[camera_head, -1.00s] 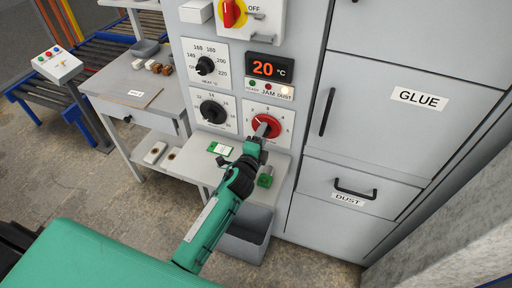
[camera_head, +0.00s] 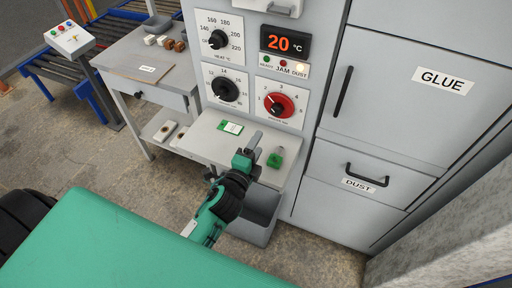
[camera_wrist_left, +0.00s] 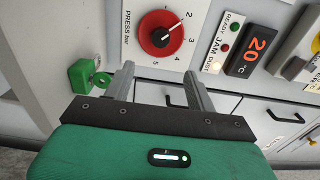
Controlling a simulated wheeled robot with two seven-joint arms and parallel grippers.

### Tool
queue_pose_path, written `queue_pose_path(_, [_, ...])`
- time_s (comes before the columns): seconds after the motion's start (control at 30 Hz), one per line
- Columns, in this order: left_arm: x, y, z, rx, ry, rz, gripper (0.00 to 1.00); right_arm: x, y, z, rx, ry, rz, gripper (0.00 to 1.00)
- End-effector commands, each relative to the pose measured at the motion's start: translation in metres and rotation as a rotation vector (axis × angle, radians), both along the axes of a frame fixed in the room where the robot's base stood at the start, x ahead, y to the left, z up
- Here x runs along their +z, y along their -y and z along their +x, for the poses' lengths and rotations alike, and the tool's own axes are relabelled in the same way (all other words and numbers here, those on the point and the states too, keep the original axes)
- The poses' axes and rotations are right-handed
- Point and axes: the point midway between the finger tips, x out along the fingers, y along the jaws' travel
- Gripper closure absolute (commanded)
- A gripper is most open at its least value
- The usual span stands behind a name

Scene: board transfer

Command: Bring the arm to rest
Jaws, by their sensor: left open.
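My left gripper (camera_head: 250,145) is open and empty in the head view, in front of the grey machine and over its small shelf. Its two fingers (camera_wrist_left: 160,72) stand apart in the wrist view with nothing between them. The red knob (camera_head: 279,104) is on the machine's front above the gripper, apart from it. In the wrist view the red knob (camera_wrist_left: 161,38) lies beyond the fingertips, and its white mark points close to the 2. My right gripper is not in view.
A grey bin (camera_head: 255,215) is below. A side table (camera_head: 165,90) stands left, drawers (camera_head: 350,190) right. Open floor (camera_head: 60,160) lies left.

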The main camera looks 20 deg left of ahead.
Motion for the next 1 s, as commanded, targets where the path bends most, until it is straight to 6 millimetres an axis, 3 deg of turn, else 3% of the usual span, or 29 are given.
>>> queue_pose_path(0.47, [0.0,0.0,0.0,0.002,-0.001,-0.003,0.44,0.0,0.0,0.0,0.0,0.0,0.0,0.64])
queue_pose_path(0.63, [-0.008,-0.015,-0.01,0.068,-0.078,-0.12,0.44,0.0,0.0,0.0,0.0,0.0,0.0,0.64])
queue_pose_path(0.77, [-0.027,-0.038,-0.035,0.199,-0.231,-0.347,0.44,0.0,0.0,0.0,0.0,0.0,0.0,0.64])
queue_pose_path(1.0, [-0.069,-0.057,-0.112,0.484,-0.579,-0.802,0.44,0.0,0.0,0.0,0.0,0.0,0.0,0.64])
